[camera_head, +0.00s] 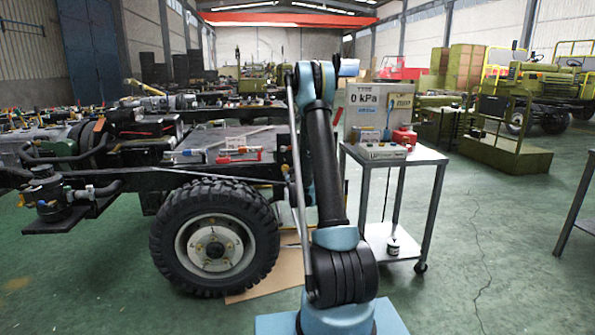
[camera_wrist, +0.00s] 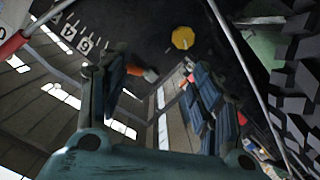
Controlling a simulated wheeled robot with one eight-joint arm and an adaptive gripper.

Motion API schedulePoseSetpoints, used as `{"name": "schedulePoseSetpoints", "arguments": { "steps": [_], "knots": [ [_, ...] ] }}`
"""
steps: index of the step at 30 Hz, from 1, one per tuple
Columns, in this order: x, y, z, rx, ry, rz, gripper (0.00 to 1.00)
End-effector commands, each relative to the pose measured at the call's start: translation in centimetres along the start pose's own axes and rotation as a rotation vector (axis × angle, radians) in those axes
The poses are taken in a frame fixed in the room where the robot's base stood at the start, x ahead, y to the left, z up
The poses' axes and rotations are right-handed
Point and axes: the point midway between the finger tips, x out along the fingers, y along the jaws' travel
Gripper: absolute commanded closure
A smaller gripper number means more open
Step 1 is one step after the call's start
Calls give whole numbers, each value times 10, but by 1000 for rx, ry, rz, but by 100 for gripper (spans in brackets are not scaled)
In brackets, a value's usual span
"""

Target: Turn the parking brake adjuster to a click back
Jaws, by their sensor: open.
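In the wrist view my gripper (camera_wrist: 160,78) is open, its two dark fingers spread apart with nothing held between them. Beyond the fingertips is a dark chassis surface with a yellow round or many-sided knob (camera_wrist: 183,38). A small orange cylindrical part (camera_wrist: 143,74) shows just past the left finger. I cannot tell which of these, if either, is the parking brake adjuster. In the head view my arm hides my gripper.
The truck chassis (camera_head: 120,188) with its big wheel (camera_head: 214,238) stands left of my arm. A grey trolley (camera_head: 425,156) to the right bears a box (camera_head: 378,102) reading 0 kPa. A tyre (camera_wrist: 300,75) and a thin rod (camera_wrist: 242,58) are close on the wrist view's right.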

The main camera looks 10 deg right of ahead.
Motion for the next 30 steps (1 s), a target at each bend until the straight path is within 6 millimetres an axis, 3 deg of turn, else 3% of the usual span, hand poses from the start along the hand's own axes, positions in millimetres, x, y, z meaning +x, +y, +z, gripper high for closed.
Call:
{"name": "schedulePoseSetpoints", "arguments": {
  "steps": [15,30],
  "knots": [
    [-38,21,-18,335,-124,-13,41],
    [-77,29,-29,617,-234,-22,41]
  ]
}}
